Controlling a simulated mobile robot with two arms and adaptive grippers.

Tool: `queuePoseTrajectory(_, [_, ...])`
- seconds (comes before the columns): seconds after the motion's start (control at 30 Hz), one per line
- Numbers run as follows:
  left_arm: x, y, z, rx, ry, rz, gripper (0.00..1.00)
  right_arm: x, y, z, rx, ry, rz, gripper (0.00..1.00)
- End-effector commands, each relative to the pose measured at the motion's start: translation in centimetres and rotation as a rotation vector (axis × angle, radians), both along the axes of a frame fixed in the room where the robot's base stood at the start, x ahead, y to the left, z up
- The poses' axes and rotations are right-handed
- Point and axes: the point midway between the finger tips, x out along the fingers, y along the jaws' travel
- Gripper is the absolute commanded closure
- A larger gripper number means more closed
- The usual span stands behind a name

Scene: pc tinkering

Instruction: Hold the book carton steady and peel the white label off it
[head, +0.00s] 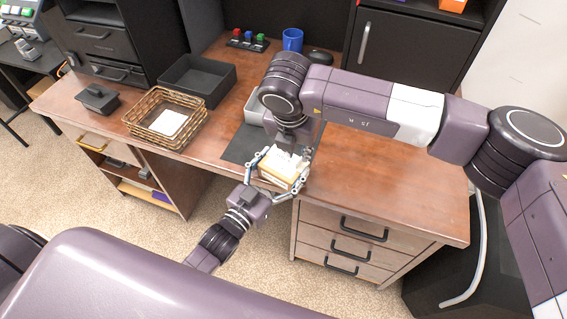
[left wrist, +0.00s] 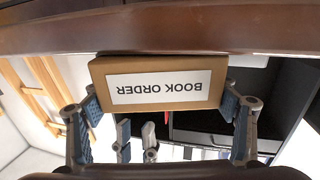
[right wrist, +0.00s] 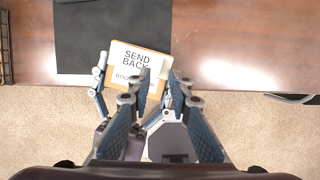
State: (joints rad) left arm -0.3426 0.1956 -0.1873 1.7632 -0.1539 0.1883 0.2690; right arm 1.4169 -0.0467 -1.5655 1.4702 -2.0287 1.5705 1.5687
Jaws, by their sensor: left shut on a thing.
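The book carton (head: 270,176) is a small tan box at the front edge of the desk. My left gripper (head: 277,181) is shut on it, with a finger on each side. The left wrist view shows its side, marked BOOK ORDER (left wrist: 160,87), upside down between the fingers. The white label (right wrist: 137,57), printed SEND BACK, lies on the carton's top in the right wrist view. My right gripper (right wrist: 160,84) is above the carton's near right part, its fingers a little apart with a narrow gap. I cannot tell whether its tips touch the label.
A dark mat (right wrist: 105,30) lies behind the carton. A wicker basket (head: 140,128) with a white item, a black tray (head: 222,76), a small black box (head: 97,98) and a blue mug (head: 292,40) stand on the desk. The desk's right side is clear.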

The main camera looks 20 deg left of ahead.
Motion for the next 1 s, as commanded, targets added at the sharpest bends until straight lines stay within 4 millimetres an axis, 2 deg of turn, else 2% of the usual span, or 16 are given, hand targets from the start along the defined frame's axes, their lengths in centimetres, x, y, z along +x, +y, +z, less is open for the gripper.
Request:
queuePoseTrajectory(0.1, [0.0, 0.0, -0.1, 0.0, 0.002, 0.0, 0.5, 0.4, 0.0, -1.5, 0.0, 0.003, -0.001, 0.81])
queuePoseTrajectory(0.33, [0.0, 0.0, -0.1, 0.0, 0.002, 0.0, 0.5, 1.1, 0.0, -3.6, 0.003, 0.004, 0.0, 0.81])
queuePoseTrajectory(0.87, [0.0, 0.0, -0.1, 0.0, 0.002, 0.0, 0.5, 1.3, 0.0, -4.2, 0.003, 0.003, 0.001, 0.81])
queuePoseTrajectory(1.0, [0.0, 0.0, -0.1, 0.0, 0.002, 0.0, 0.5, 1.3, 0.0, -4.2, 0.003, 0.004, 0.001, 0.95])
